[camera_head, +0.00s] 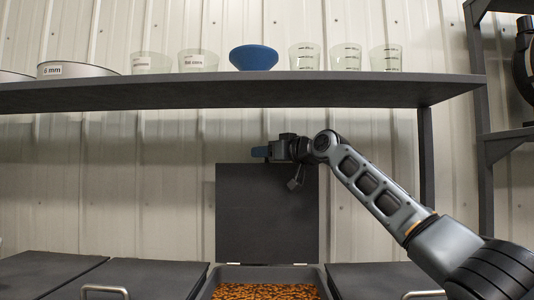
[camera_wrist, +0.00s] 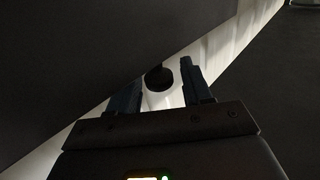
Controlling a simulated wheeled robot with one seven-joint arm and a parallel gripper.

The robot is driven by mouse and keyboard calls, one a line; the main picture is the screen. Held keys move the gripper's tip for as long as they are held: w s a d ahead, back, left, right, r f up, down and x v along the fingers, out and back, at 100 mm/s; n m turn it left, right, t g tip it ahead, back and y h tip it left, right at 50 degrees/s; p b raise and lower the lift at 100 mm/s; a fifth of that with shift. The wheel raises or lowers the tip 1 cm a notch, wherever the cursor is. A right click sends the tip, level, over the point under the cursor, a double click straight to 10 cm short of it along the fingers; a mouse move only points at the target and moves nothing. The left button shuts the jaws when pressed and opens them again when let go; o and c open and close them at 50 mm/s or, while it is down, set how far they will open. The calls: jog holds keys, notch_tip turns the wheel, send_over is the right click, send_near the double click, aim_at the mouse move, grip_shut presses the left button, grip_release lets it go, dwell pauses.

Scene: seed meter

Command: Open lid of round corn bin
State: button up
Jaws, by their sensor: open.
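In the head view, an open bin (camera_head: 265,272) holds orange-brown kernels (camera_head: 264,291). Its flat dark lid (camera_head: 250,215) stands upright behind it, in front of the wall. My gripper (camera_head: 258,152) is just above the lid's top edge, with its blue fingers pointing left. In the wrist view, the two fingers of my gripper (camera_wrist: 161,75) are spread apart. A small dark rounded thing (camera_wrist: 158,80) shows in the gap between them; I cannot tell what it is or whether it is touched. No label on the bin is in view.
Closed dark lids with metal handles flank the open bin at left (camera_head: 150,278) and right (camera_head: 375,278). A dark shelf (camera_head: 240,92) with clear cups, a blue bowl (camera_head: 254,57) and a sieve (camera_head: 75,70) runs above my gripper. A rack (camera_head: 484,140) stands at right.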

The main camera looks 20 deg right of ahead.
grip_shut()
dwell(0.4)
